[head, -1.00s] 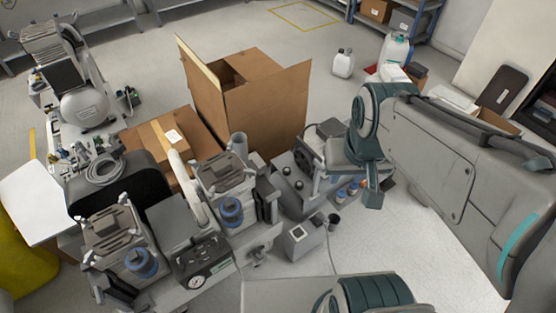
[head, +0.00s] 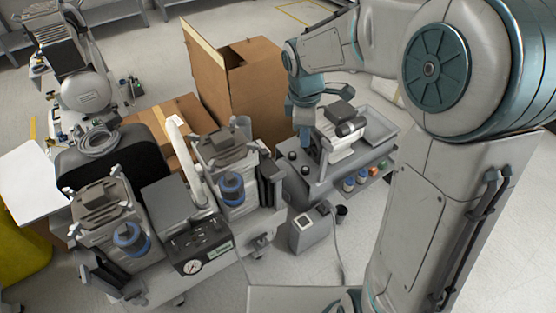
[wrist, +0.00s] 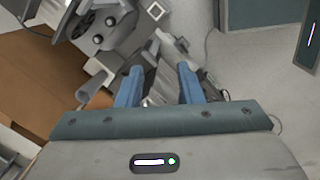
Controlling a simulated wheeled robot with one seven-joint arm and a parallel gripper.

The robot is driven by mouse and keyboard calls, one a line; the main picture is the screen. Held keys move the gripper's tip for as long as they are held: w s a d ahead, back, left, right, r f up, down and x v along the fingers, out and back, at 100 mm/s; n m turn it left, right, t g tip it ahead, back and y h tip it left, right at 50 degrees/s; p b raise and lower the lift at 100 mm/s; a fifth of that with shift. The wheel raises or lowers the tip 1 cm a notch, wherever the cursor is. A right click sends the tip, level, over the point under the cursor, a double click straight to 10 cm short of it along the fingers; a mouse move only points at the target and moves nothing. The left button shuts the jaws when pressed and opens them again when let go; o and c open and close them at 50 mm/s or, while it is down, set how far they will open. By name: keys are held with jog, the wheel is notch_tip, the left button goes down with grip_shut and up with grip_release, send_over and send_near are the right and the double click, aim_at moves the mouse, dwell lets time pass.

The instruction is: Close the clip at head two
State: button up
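The compressor unit (head: 185,232) stands at the lower left in the head view. It carries two grey heads with blue-ringed parts, a left one (head: 105,203) and a right one (head: 228,155). Which of them is head two is not marked legibly, and I cannot make out the clip or its state. My gripper (head: 308,135) hangs over the small grey cart, to the right of the right head and apart from it. In the wrist view my gripper (wrist: 160,90) has its two blue fingers apart, with grey parts visible beyond the gap; nothing appears held.
The grey cart (head: 375,118) holds bottles on its lower shelf. An open cardboard box (head: 240,90) stands behind. A small grey box (head: 309,232) and dark cup are in front of the cart. Another compressor (head: 82,85) stands at the upper left.

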aim_at(278, 174)
jog(key=w+a+f+n+g+y+b, duration=0.1)
jog(key=w+a+f+n+b, duration=0.1)
jog(key=w+a+f+n, duration=0.3)
jog(key=w+a+f+n+b, duration=0.2)
jog(key=f+n, duration=0.1)
jog(key=f, duration=0.5)
notch_tip(278, 174, down, 13)
jog(key=b, duration=0.3)
grip_shut()
